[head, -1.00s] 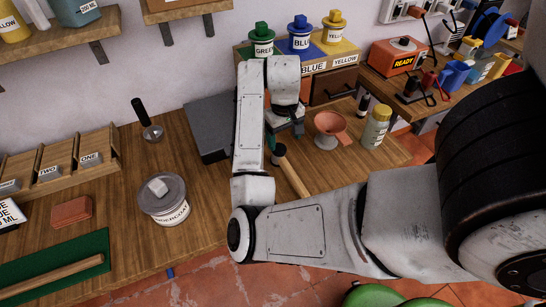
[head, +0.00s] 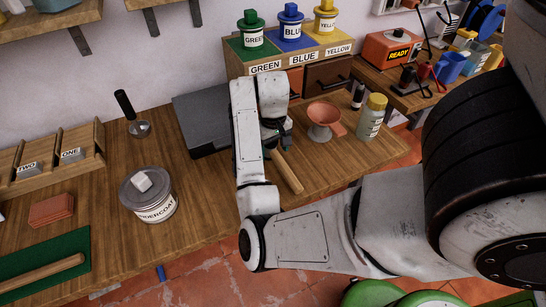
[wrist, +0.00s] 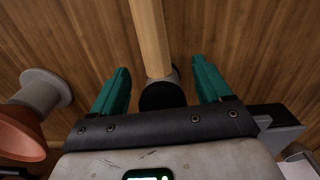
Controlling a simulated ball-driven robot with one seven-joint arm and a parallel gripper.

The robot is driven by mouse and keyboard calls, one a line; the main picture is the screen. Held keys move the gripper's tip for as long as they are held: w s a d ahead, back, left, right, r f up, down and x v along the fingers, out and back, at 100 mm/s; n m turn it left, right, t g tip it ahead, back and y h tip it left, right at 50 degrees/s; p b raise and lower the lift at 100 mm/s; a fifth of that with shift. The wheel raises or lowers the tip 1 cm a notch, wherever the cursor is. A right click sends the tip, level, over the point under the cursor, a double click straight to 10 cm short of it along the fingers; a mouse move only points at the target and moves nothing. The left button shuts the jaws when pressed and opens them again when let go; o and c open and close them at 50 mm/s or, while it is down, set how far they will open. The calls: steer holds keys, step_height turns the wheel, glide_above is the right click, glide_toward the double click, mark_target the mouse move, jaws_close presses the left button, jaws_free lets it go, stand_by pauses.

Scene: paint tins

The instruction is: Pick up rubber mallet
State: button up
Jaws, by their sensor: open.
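The rubber mallet lies on the wooden bench, its pale wooden handle (head: 287,172) pointing toward the bench's front edge in the head view. Its black head is hidden there behind my arm and gripper. In the wrist view the handle (wrist: 151,38) runs down between my two teal fingers, and the black head (wrist: 162,94) sits close to the palm. My gripper (wrist: 160,72) is open, with one finger on each side of the mallet and a gap on both sides. Whether the fingertips touch the bench cannot be told.
An orange funnel (head: 324,118) on a grey stand is close beside my gripper; a yellow-capped bottle (head: 371,118) stands farther right. A dark grey box (head: 198,122) lies left of my arm. An undercoat tin (head: 150,198) stands farther left, with clear bench between.

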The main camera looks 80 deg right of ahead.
step_height(320, 180, down, 2)
steer(key=shift+c, duration=0.2)
jaws_close()
stand_by(0.6)
